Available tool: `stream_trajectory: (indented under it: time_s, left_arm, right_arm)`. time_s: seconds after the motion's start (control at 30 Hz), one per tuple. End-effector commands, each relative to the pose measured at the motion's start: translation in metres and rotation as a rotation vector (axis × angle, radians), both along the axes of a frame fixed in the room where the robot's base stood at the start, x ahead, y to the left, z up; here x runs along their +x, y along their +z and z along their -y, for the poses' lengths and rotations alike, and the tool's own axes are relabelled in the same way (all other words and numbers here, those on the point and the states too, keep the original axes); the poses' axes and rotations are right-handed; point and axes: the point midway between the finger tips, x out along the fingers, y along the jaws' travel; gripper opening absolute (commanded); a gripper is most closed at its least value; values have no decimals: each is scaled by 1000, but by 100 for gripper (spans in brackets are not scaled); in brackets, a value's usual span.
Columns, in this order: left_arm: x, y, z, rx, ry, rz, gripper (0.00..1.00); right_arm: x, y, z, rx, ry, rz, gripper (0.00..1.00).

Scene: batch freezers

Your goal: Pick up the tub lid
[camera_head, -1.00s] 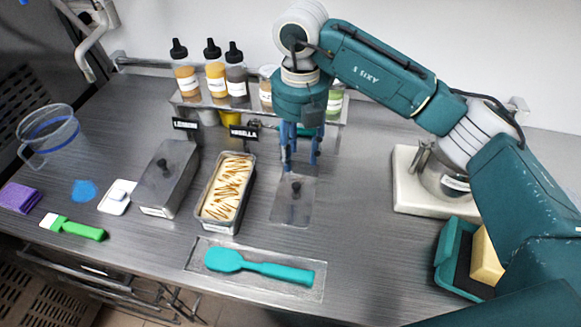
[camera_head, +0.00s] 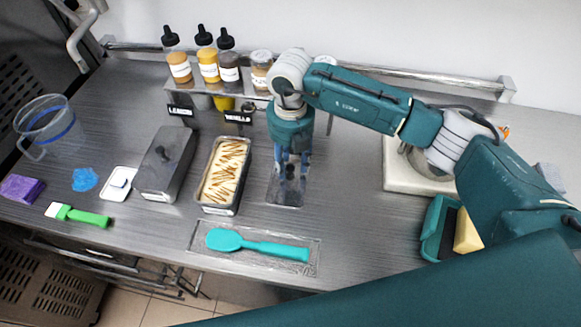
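The tub lid (camera_head: 285,195) is a flat, see-through grey rectangle with a dark round knob (camera_head: 289,172). It lies on the counter to the right of the open tub marked vanilla (camera_head: 221,210). My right gripper (camera_head: 291,172) points straight down over the lid, with its blue fingers apart, one to each side of the knob. The fingers look open; I cannot tell whether they touch the knob. The gripper and wrist hide the far part of the lid. My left gripper is out of view.
A covered tub (camera_head: 165,180) marked lemon stands left of the vanilla one. A teal spatula (camera_head: 258,246) lies on a clear tray (camera_head: 208,262) in front. Sauce bottles (camera_head: 206,60) and jars stand on a rack behind. A white-based appliance (camera_head: 395,170) stands right.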

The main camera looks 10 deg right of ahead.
Motion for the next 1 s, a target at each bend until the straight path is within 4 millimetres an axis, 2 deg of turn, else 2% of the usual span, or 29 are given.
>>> stream_trajectory:
  time_s: [0.27, 0.47, 0.5, 0.83, 1.0]
  left_arm:
    - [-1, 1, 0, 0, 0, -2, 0]
    - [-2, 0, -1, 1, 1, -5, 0]
    - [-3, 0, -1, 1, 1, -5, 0]
    - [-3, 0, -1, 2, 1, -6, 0]
    - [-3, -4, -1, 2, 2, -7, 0]
  right_arm:
    - [0, -5, 0, 0, 1, 1, 40]
    - [0, -5, 0, 0, 1, 1, 2]
    - [0, -5, 0, 0, 1, 1, 0]
    - [0, -3, 0, 1, 1, 1, 0]
    - [1, 7, -1, 2, 1, 3, 0]
